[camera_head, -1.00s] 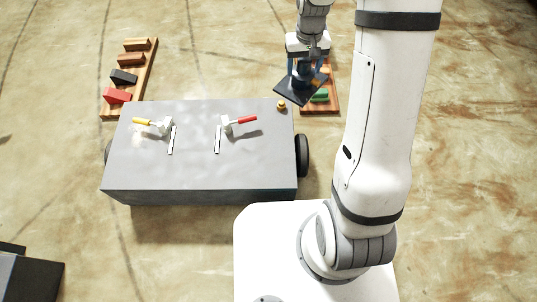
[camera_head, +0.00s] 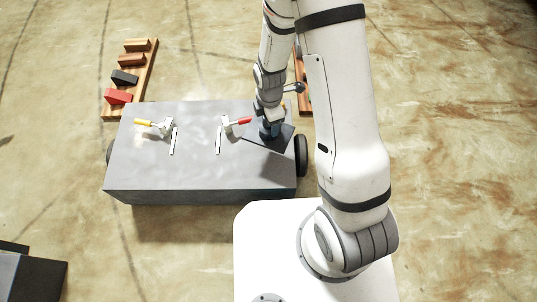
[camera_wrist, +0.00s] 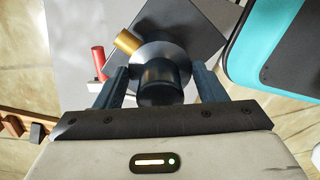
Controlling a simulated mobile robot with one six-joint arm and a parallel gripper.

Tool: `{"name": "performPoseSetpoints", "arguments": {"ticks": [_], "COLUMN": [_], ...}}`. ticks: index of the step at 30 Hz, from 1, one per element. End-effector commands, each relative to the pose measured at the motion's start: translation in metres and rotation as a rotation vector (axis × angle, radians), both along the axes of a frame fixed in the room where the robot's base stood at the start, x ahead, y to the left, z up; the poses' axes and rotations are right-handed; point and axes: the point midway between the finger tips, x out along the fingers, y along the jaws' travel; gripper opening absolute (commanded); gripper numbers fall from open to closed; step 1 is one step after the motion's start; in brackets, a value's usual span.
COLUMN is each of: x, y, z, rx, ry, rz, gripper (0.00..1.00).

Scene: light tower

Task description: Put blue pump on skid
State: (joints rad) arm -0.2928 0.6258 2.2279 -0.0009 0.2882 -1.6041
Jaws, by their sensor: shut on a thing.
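The blue pump, a dark round body on a dark square plate (camera_head: 282,143), is over the right end of the skid. In the wrist view the pump (camera_wrist: 160,75) sits between the fingers, with a brass-coloured stub pointing up-left. My gripper (camera_head: 270,128) is shut on the pump body. The skid (camera_head: 200,172) is a grey flat-topped block with dark wheels. I cannot tell whether the plate touches its top. A clamp with a red handle (camera_head: 240,122) stands just left of the pump; one with a yellow handle (camera_head: 146,122) stands farther left.
A wooden rack (camera_head: 148,75) with red, black and brown blocks lies on the floor behind left. Another wooden rack (camera_head: 301,82) is partly hidden behind my arm. A dark box (camera_head: 32,278) is at the lower left. The skid's left and front top is clear.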

Motion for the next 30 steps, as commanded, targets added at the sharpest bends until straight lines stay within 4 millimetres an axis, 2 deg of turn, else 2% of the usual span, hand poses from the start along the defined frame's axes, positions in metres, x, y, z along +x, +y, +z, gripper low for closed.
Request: {"name": "performPoseSetpoints", "arguments": {"ticks": [4,10,14,21,30], "x": [-0.016,-0.027,-0.030,-0.030,-0.029], "y": [0.009,0.014,0.016,0.016,0.016], "z": [-0.010,-0.018,-0.031,-0.071,-0.090], "rx": [0.000,0.001,0.000,0.001,0.001], "ry": [0.000,-0.001,0.000,-0.001,-0.001], "rz": [0.216,0.385,0.423,0.426,0.425], "gripper": [0.00,0.00,0.00,0.00,0.00]}}
